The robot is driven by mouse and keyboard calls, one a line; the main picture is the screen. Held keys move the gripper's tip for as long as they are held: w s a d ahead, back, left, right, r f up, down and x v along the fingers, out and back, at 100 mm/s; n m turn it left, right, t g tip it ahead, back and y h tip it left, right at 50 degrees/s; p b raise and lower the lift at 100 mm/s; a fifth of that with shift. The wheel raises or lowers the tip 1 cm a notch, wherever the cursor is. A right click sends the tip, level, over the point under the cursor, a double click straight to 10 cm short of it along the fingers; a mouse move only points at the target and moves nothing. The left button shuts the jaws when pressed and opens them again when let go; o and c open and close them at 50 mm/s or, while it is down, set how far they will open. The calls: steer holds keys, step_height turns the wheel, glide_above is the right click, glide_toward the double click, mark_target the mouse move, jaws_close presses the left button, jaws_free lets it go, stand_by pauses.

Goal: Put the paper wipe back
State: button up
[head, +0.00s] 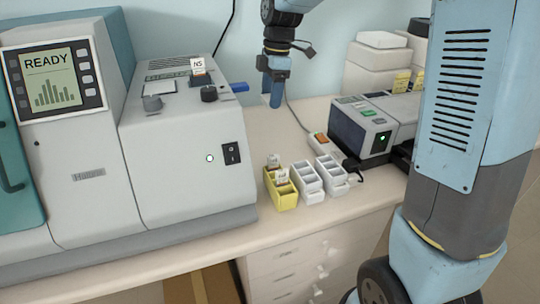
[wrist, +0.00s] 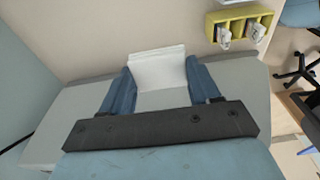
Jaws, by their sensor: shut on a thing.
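The paper wipe (wrist: 158,68) is a white folded sheet between my fingers in the wrist view. My gripper (wrist: 160,78) is shut on it. In the head view my gripper (head: 271,98) points down above the counter, just right of the grey machine. I cannot make out the held wipe there.
The large grey machine (head: 185,165) fills the left, with a slide marked NS (head: 198,66) and a dark knob on top. A yellow rack (head: 283,198) with slides and two white racks (head: 310,192) stand on the counter (head: 245,125). A device with a green light (head: 375,130) stands right.

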steer(key=shift+s+a, duration=0.1)
steer(key=shift+a, duration=0.15)
steer(key=shift+f, duration=0.15)
step_height(320, 180, down, 18)
steer(key=shift+r, duration=0.15)
stand_by(0.3)
steer(key=shift+s, duration=0.1)
steer(key=o, duration=0.8)
steer(key=shift+f, duration=0.2)
steer(key=shift+o, duration=1.1)
steer(key=shift+f, duration=0.1)
steer(key=shift+s, duration=0.1)
